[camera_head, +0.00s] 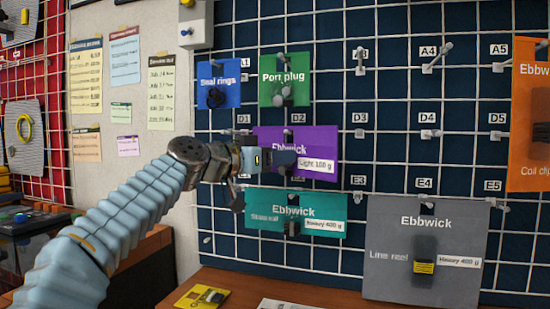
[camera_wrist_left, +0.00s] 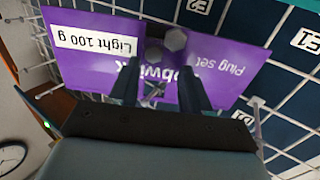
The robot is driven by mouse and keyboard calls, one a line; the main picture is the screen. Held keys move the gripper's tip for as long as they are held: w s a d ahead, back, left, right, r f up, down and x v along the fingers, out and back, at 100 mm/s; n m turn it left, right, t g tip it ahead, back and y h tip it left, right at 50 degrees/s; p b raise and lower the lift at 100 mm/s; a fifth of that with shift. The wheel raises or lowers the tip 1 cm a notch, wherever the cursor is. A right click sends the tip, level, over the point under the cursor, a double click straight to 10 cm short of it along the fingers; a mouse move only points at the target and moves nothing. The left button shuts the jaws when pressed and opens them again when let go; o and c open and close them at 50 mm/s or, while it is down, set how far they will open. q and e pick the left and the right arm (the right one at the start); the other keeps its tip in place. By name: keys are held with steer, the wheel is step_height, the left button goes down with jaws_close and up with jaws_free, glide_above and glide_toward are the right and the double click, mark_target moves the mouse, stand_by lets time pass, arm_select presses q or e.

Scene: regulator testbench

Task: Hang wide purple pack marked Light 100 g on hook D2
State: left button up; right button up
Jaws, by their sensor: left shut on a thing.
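The wide purple pack (camera_head: 318,142), marked Ebbwick and Light 100 g, is in front of the dark blue wire grid at the D2 label (camera_head: 298,118). My left gripper (camera_head: 282,160) reaches in from the left and is shut on the pack; its wrist hides part of the pack's left side. In the left wrist view the pack (camera_wrist_left: 232,65) appears upside down, with the words Plug set and grey plugs showing. My left fingers (camera_wrist_left: 160,92) are over its middle. Hook D2 is hidden, so I cannot tell whether the pack is on it. My right gripper is out of view.
A teal Ebbwick pack (camera_head: 262,210) hangs just below. Blue Seal rings (camera_head: 230,78) and green Port plug (camera_head: 298,66) packs hang above. A large grey Line reel pack (camera_head: 385,255) and an orange pack (camera_head: 528,100) are to the right. Hooks at D3 (camera_head: 360,133) and D4 (camera_head: 430,133) are bare.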

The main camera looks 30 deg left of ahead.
arm_select(q)
steer(key=shift+f, duration=0.1)
stand_by(0.3)
steer(key=o, duration=1.2)
steer(key=shift+w, duration=0.1)
steer(key=shift+c, duration=0.2)
steer(key=b+v, duration=0.3)
steer(key=v, duration=1.1)
steer(key=shift+w, duration=0.1)
